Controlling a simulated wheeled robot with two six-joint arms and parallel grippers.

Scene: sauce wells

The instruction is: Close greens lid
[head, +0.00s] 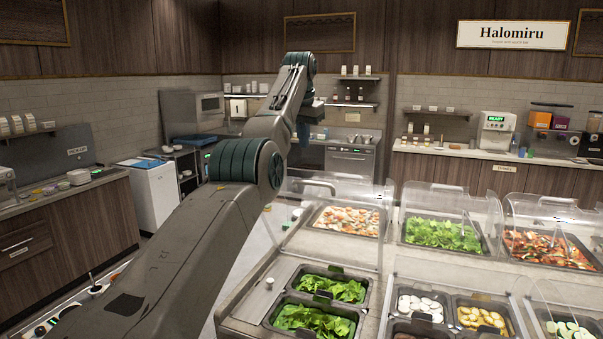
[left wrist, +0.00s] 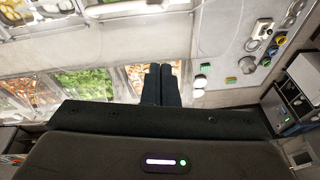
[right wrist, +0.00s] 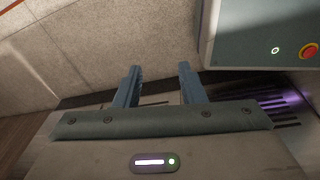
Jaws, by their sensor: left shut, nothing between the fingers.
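Leafy greens (head: 443,234) lie in a back-row well of the salad counter. A clear lid (head: 447,199) with a handle along its upper edge stands over that well; I cannot tell how far it is open. Two front-row wells also hold leaves, the upper one (head: 330,286) and the lower one (head: 314,319). In the left wrist view greens (left wrist: 85,88) show to the left of my left gripper (left wrist: 160,70), which is shut and empty above the counter. In the head view its fingers are hard to make out. My right gripper (right wrist: 160,75) is open and empty, outside the head view.
A well of shrimp-like food (head: 347,220) and a well of red mix (head: 548,249) flank the back greens, under clear covers. Sliced foods (head: 420,305) fill front wells. A grey panel with a red button (right wrist: 308,51) stands near my right gripper.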

